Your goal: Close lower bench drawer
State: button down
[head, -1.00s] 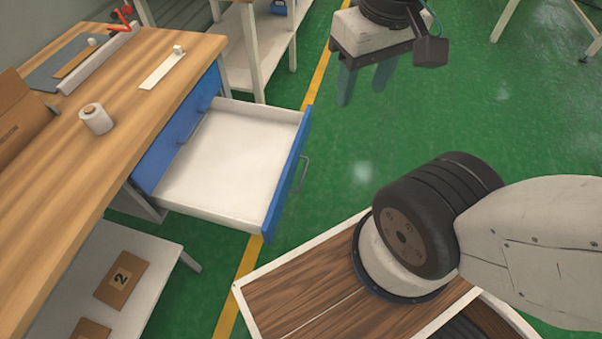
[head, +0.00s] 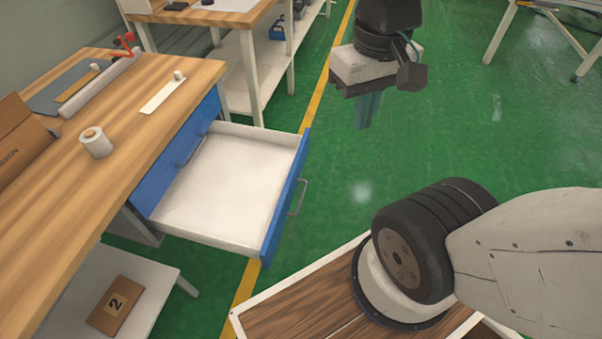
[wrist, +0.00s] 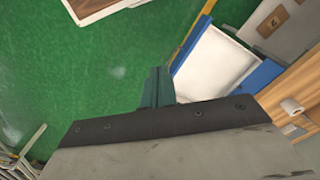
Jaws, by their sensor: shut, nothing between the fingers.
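The lower bench drawer (head: 222,196) is pulled well out from the wooden-topped bench. It is white inside and looks empty, with a blue front (head: 285,205) and a grey handle (head: 299,197) on its outer face. A closed blue drawer front with its own handle (head: 190,152) sits above it. My gripper (head: 368,110) is shut and empty, fingers pointing down over the green floor, right of and beyond the drawer front, not touching it. In the wrist view, the shut fingers (wrist: 157,86) appear left of the open drawer (wrist: 215,65).
The bench top (head: 120,120) holds a white roll (head: 96,142), a cardboard box (head: 18,140) and flat tools. A lower shelf (head: 75,285) carries a box marked 2 (head: 115,306). Another bench (head: 245,60) stands behind. Green floor lies open right of the drawer.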

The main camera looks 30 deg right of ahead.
jog(key=w+d+f+m+g+y, duration=0.3)
jog(key=w+d+f+m+g, duration=0.15)
jog(key=f, duration=0.35)
jog(key=m+t+y, duration=1)
jog(key=m+t, duration=0.7)
jog(key=m, duration=0.5)
send_near(301, 155)
jog(key=shift+n, duration=0.25)
jog(key=x, duration=0.6)
jog(key=shift+d+f, duration=0.1)
jog(key=shift+f, duration=0.2)
jog(key=shift+w+a, duration=0.35)
jog(key=shift+w, duration=0.05)
